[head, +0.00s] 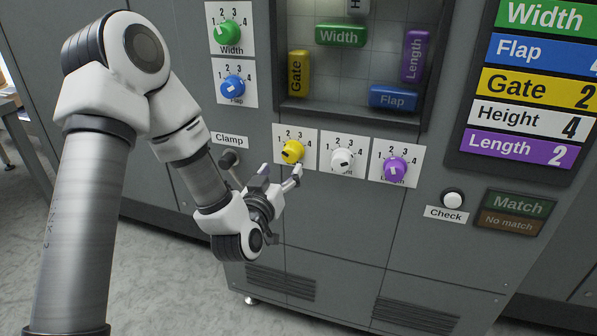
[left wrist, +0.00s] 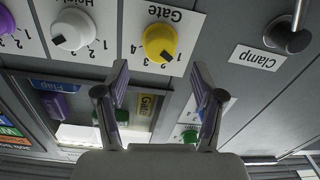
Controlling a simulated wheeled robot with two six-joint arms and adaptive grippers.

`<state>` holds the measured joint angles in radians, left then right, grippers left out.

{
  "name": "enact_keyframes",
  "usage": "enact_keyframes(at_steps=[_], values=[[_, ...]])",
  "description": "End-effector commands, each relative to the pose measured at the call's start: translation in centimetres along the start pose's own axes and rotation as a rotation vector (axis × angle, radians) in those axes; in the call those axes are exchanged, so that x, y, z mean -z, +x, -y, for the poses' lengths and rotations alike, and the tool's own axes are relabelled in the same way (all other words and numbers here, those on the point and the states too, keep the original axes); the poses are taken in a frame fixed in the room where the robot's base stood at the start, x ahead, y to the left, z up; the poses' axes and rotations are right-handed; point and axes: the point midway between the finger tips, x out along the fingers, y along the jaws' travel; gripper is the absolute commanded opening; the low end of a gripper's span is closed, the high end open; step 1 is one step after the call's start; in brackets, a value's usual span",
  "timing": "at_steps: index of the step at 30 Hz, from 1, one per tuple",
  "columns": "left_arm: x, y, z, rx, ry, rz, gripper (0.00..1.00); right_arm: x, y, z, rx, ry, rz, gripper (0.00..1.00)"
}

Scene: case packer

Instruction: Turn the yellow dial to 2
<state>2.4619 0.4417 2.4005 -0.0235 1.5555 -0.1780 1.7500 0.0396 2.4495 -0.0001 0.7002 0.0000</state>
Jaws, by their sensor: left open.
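The yellow dial (head: 292,151) sits on a white plate numbered 1 to 4, on the grey machine front. In the left wrist view the yellow dial (left wrist: 159,40) appears upside down under the word Gate. Its small dark mark lies towards the low-number side, but I cannot tell the exact setting. My left gripper (head: 280,171) is open and empty, just below the dial in the head view. In the left wrist view its two fingers (left wrist: 160,88) stand apart, with the dial beyond them and not visibly touched. My right gripper is not in view.
A white dial (head: 342,159) and a purple dial (head: 395,168) are to the right. The Clamp lever (head: 229,158) is close on the left. Green (head: 227,32) and blue (head: 234,86) dials are above left. A sign (head: 535,88) shows Gate 2. The Check button (head: 452,199) is further right.

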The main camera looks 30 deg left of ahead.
Motion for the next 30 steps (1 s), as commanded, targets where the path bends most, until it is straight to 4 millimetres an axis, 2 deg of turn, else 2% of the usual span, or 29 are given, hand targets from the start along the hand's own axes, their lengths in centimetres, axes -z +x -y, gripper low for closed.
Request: enact_keyframes(at_steps=[9,12,20,21,23,25,26,30], values=[[0.1,5.7,0.0,0.0,0.002,0.001,0.68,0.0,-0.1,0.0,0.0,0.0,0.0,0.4],[0.0,6.9,0.0,0.0,0.003,0.002,0.68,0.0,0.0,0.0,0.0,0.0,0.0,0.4],[0.0,7.3,-0.1,-0.001,0.002,0.005,0.68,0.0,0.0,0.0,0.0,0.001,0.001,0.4],[0.0,7.3,-0.1,-0.001,0.002,0.005,0.61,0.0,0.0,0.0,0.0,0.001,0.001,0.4],[0.0,7.3,-0.1,-0.001,0.002,0.005,0.4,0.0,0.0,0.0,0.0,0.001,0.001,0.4],[0.0,7.3,-0.1,-0.001,0.002,0.005,0.15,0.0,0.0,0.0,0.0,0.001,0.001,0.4],[0.0,7.3,-0.1,-0.001,0.002,0.005,0.08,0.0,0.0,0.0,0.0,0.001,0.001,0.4],[0.0,7.3,-0.1,0.0,0.002,0.004,0.08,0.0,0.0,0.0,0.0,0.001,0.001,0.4]])
